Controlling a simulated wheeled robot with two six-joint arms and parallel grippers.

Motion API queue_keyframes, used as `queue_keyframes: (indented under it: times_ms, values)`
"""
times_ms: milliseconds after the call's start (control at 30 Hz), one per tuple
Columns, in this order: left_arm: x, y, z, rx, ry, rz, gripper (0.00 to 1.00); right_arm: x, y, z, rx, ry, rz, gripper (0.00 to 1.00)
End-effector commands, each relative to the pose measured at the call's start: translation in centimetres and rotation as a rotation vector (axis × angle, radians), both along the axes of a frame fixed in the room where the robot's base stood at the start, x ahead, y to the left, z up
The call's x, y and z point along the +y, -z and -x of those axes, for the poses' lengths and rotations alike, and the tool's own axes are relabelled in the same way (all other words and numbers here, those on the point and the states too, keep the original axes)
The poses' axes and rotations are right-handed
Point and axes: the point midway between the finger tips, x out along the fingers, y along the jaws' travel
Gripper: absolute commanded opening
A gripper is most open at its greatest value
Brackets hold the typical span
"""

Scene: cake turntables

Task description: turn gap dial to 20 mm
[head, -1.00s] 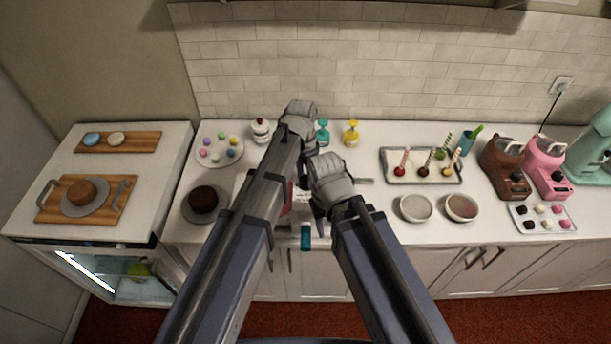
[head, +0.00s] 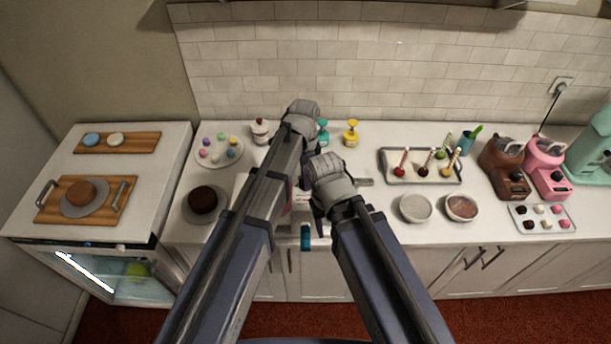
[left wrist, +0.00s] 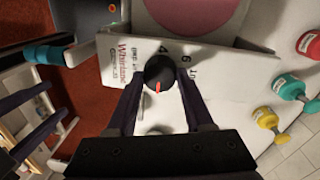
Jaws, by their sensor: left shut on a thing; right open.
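The gap dial (left wrist: 159,72) is a round black knob with a red pointer, on the white face of a machine (left wrist: 120,62) with printed lettering. My left gripper (left wrist: 160,78) is shut on the dial, one finger on each side. The red pointer points towards the bottom of the left wrist view. A few printed digits show beside the dial; the full scale is not readable. In the head view my left gripper (head: 308,155) is beyond my right gripper (head: 316,203), which is open near the machine's front. My arms hide most of the machine (head: 298,218) there.
A teal handle (head: 306,238) sticks out at the machine's front and also shows in the left wrist view (left wrist: 42,54). Teal (head: 323,136) and yellow (head: 351,134) bottles stand behind. A chocolate cake (head: 203,199) is to the left, two bowls (head: 415,208) to the right.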

Motion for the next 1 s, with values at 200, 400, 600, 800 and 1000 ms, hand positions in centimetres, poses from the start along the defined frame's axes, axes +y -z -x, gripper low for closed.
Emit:
queue_keyframes:
  times_ms: [200,400,600,800,1000]
  values:
    - [0.0,0.02,0.08,0.002,0.0,-0.001,0.0,0.0,0.02,0.0,0.0,0.0,0.0,0.5]
    - [0.0,0.02,0.06,0.001,0.0,-0.001,0.68,0.0,0.02,0.0,0.0,0.0,0.0,0.5]
    - [0.0,0.01,0.03,0.001,-0.001,0.0,0.82,0.0,0.01,0.0,0.0,0.0,0.0,0.5]
    - [0.01,-0.06,0.02,0.0,-0.001,0.0,0.82,0.0,-0.06,0.0,0.0,0.0,0.0,0.5]
    - [0.02,-0.96,-0.05,0.0,-0.001,0.0,0.82,0.0,-0.96,0.0,0.0,-0.001,0.0,0.5]
